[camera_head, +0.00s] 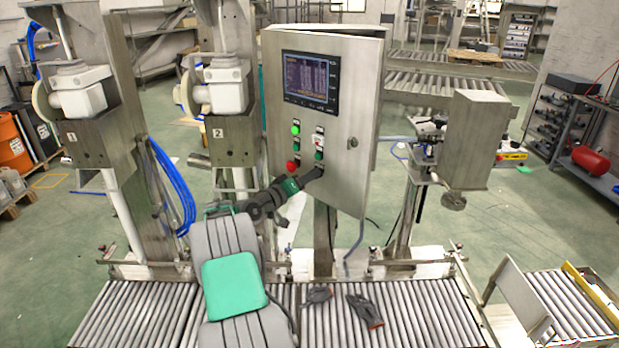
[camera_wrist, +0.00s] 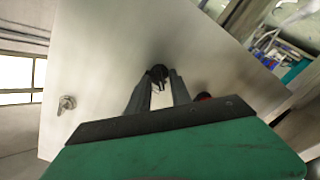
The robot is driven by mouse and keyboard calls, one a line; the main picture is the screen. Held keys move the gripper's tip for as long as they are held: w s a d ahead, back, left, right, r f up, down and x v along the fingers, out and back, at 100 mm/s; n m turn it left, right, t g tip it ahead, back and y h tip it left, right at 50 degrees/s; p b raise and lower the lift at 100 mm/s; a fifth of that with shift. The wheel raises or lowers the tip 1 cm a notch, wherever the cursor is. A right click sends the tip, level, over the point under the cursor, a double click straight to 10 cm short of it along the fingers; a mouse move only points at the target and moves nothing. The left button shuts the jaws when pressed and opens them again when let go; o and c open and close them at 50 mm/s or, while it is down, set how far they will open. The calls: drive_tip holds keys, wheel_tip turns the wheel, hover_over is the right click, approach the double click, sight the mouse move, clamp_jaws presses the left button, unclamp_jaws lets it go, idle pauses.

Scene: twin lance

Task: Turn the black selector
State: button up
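The black selector (camera_wrist: 158,73) is on the face of a grey metal cabinet (camera_head: 345,115). In the wrist view it shows between the tips of my two fingers and fills most of the gap. My gripper (camera_wrist: 160,80) faces the panel with its fingers slightly parted. I cannot tell whether they press on the selector or only stand around it. In the head view, my gripper (camera_head: 317,172) reaches the lower part of the right button column and hides the selector there.
A red button (camera_head: 292,165) sits left of my gripper; it partly shows beside a finger in the wrist view (camera_wrist: 204,96). Green buttons and a screen (camera_head: 311,80) are above. A cabinet latch (camera_head: 352,142) is to the right.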

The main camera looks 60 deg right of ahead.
clamp_jaws()
drive_tip(key=shift+f+b, duration=0.1)
drive_tip(key=shift+b, duration=0.3)
drive_tip(key=m+b, duration=0.8)
drive_tip(key=b, duration=1)
drive_tip(key=shift+s+m, duration=0.15)
drive_tip(key=shift+m, duration=0.25)
drive_tip(key=shift+b, duration=0.35)
drive_tip(key=shift+o, duration=0.8)
unclamp_jaws()
